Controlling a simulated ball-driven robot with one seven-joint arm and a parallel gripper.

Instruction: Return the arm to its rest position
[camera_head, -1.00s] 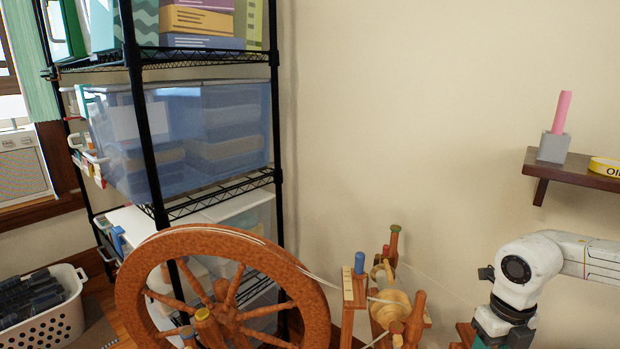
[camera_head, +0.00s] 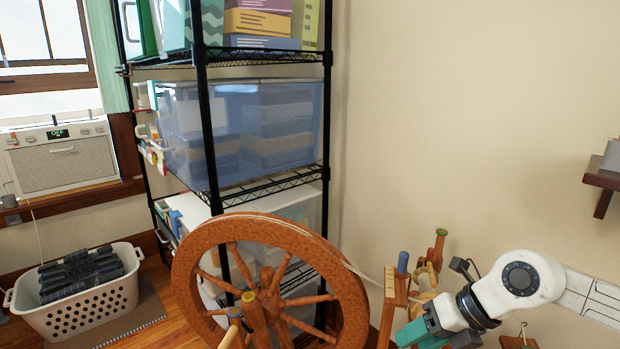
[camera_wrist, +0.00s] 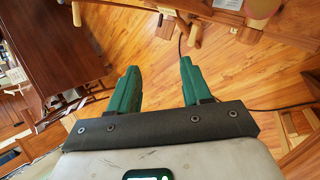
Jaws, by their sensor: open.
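My white arm (camera_head: 520,285) reaches in from the right edge of the head view, bent down at its wrist beside the spinning wheel. In the wrist view my gripper (camera_wrist: 158,82) shows two green fingers held wide apart, with only wooden floor seen between them. It is open and empty. In the head view the fingertips are cut off by the lower edge.
A wooden spinning wheel (camera_head: 185,268) stands close to my arm on its left. Behind it is a black wire shelf (camera_head: 208,120) with bins. A laundry basket (camera_head: 85,312) sits at left. A wall shelf (camera_head: 603,178) juts out at right. A dark wooden surface (camera_wrist: 60,50) shows in the wrist view.

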